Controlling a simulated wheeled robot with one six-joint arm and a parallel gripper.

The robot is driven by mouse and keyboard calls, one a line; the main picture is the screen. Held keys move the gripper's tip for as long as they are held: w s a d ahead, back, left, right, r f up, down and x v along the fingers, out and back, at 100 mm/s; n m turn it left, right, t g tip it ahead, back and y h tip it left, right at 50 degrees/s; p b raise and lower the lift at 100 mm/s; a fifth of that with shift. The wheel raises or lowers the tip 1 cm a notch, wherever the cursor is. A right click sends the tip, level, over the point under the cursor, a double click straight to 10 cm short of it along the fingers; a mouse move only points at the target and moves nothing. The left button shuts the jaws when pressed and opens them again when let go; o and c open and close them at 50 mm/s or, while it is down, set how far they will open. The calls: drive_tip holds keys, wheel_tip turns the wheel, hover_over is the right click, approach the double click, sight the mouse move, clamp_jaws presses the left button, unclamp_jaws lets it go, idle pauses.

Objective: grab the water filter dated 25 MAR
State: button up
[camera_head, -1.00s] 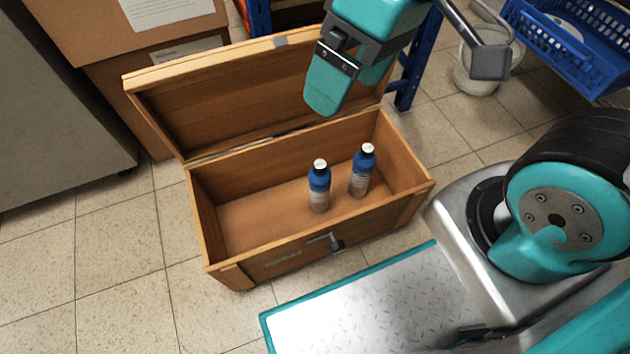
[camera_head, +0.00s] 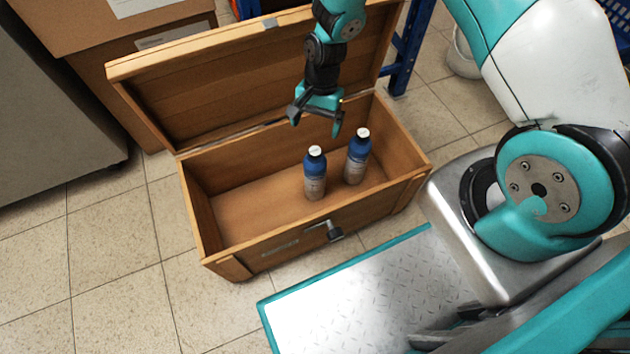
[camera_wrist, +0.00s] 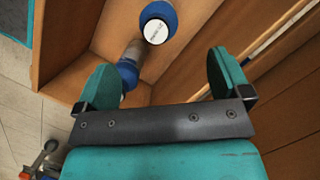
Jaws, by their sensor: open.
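Two blue bottles with white caps stand upright inside an open wooden chest (camera_head: 240,245). The left bottle (camera_head: 315,174) is a little nearer the front than the right bottle (camera_head: 357,157). Their dates are too small to read in the head view. My gripper (camera_head: 316,128) is open and empty above the chest, towards its back. In the wrist view, one white cap (camera_wrist: 156,31) shows beyond the open fingers (camera_wrist: 165,75), with print too small to read surely. The other bottle (camera_wrist: 128,66) is partly hidden behind the left finger.
The raised lid (camera_head: 200,85) stands behind the chest. Cardboard boxes (camera_head: 120,60) stand at the back left, and a blue shelf post (camera_head: 408,50) is behind on the right. The chest's left half is empty.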

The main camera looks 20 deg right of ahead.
sight(313, 150)
drive_tip(key=b+x, duration=0.3)
drive_tip(key=x, duration=0.3)
drive_tip(key=shift+f, duration=0.25)
drive_tip(key=b+x, duration=0.2)
drive_tip(key=x, duration=0.1)
drive_tip(key=d+b+x, duration=0.1)
drive_tip(key=x, duration=0.1)
drive_tip(key=shift+w+f+b, duration=0.1)
drive_tip(key=shift+f+b, duration=0.1)
drive_tip(key=shift+b, duration=0.2)
drive_tip(key=shift+r, duration=0.1)
clamp_jaws()
